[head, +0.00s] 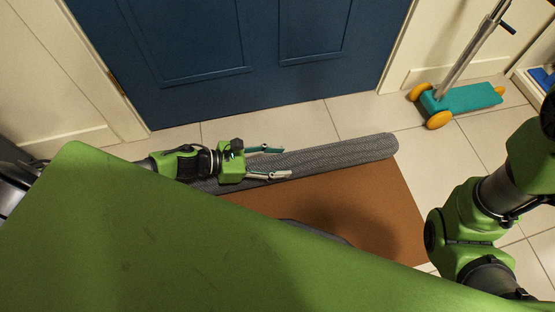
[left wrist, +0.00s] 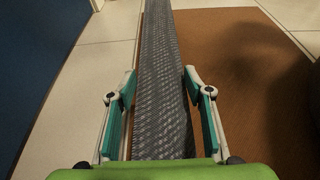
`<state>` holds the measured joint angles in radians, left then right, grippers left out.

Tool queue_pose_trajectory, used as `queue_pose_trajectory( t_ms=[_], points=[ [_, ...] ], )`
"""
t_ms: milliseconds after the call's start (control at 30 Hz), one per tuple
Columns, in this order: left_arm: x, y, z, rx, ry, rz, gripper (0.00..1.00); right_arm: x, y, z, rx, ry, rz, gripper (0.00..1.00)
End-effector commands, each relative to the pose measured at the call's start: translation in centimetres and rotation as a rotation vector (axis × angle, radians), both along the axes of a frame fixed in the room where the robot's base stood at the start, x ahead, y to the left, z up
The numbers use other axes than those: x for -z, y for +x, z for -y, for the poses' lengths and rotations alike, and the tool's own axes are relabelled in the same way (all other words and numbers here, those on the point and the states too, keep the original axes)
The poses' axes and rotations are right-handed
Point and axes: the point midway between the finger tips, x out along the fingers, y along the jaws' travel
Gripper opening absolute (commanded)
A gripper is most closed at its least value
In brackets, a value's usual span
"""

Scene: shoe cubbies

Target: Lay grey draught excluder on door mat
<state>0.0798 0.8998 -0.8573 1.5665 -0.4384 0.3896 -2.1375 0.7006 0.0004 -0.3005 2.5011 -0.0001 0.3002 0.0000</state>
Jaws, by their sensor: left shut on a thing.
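The grey draught excluder (head: 340,152) is a long, round, woven roll in the head view. It runs along the door side of the brown door mat (head: 340,205), overlapping the mat's far edge in the picture. I cannot tell whether it touches the mat or is held just above it. My left gripper (head: 280,162) is shut on the excluder, one finger on each side. In the left wrist view the excluder (left wrist: 163,60) runs away between the teal finger pads, with the mat (left wrist: 245,55) to its right. My green body hides the mat's near part. My right gripper is out of view.
A blue door (head: 240,50) stands behind the excluder, with a strip of pale floor tiles (head: 305,120) between. A teal scooter (head: 465,98) with yellow wheels stands at the right. A shelf edge (head: 535,85) is at the far right. My right arm hangs over the tiles at right.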

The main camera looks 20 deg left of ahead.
Motion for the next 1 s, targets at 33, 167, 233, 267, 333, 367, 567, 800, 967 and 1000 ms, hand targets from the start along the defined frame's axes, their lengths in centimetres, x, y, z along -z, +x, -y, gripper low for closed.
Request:
queue_pose_trajectory(
  t_ms=[33,167,233,267,333,367,567,800,967,1000],
  points=[
    [-0.1,0.1,0.1,0.001,-0.006,0.004,0.00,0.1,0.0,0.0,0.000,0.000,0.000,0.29],
    [0.0,0.2,0.1,0.001,-0.006,0.004,0.00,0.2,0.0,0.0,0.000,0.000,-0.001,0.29],
    [0.0,0.2,0.1,0.001,-0.006,0.004,0.00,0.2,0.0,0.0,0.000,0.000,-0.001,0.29],
    [0.0,0.1,0.1,0.001,-0.006,0.004,0.00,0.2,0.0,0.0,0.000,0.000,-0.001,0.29],
    [0.0,0.1,0.1,0.001,-0.006,0.004,0.00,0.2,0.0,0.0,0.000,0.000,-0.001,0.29],
    [0.0,0.1,0.1,0.001,-0.006,0.004,0.00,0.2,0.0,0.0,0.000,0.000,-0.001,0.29],
    [0.1,0.1,0.1,0.000,-0.003,0.002,0.66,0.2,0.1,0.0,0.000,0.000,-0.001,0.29],
    [0.5,-0.1,-0.1,-0.001,0.004,-0.003,0.66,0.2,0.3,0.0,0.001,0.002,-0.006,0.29],
    [-0.8,0.0,-0.1,0.000,0.004,0.001,0.66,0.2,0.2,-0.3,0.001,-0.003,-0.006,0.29],
    [-1.4,0.0,-0.1,0.001,0.003,0.001,0.66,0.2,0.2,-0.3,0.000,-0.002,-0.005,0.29]
  ],
)
